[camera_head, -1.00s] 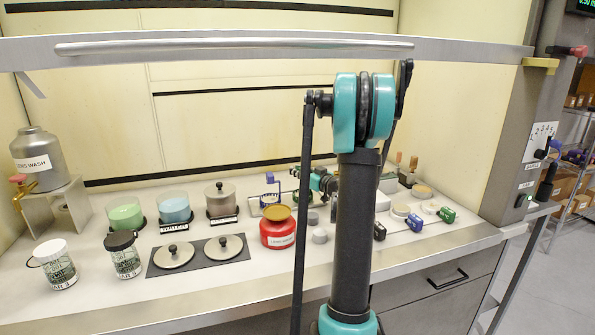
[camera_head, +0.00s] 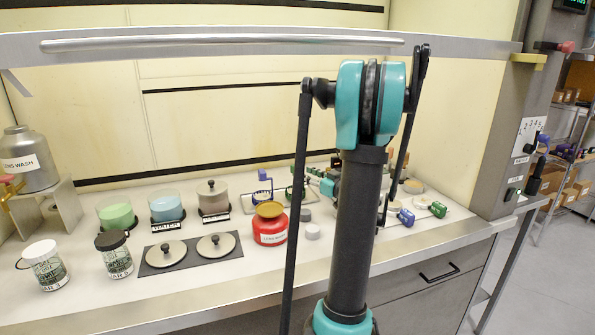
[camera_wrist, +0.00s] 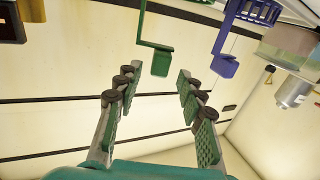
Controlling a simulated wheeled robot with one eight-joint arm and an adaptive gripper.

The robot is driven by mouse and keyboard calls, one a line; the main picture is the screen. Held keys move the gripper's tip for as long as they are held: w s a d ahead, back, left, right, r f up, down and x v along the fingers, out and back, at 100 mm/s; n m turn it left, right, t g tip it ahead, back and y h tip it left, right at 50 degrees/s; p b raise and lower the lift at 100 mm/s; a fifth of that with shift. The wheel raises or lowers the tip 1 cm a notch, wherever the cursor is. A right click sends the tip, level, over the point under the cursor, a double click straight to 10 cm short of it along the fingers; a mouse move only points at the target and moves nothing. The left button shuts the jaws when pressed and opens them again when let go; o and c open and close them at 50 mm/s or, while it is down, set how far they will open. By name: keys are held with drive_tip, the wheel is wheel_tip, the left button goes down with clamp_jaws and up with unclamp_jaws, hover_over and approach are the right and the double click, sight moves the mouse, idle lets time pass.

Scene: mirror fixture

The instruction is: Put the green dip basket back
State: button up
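The green dip basket shows in the wrist view as a green stem bent into a flat tab (camera_wrist: 160,60); its upper part is cut off by the frame. My gripper (camera_wrist: 157,82) is open, its two ridged fingers apart on either side of the tab's line. The tab sits just at or beyond the fingertips; contact is not visible. A blue dip basket (camera_wrist: 248,15) is to the right, apart from the fingers. In the head view the blue basket (camera_head: 262,189) stands behind the red jar, and my arm hides much of the green basket and gripper.
Green (camera_head: 118,216), blue (camera_head: 166,207) and grey (camera_head: 212,199) beakers stand left of the red jar (camera_head: 269,226). Two lids (camera_head: 215,246) lie on a dark plate. A metal rail (camera_head: 230,41) crosses above the bench. Small coloured items (camera_head: 437,209) lie at right.

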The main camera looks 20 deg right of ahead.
drive_tip(key=shift+v, duration=1.2)
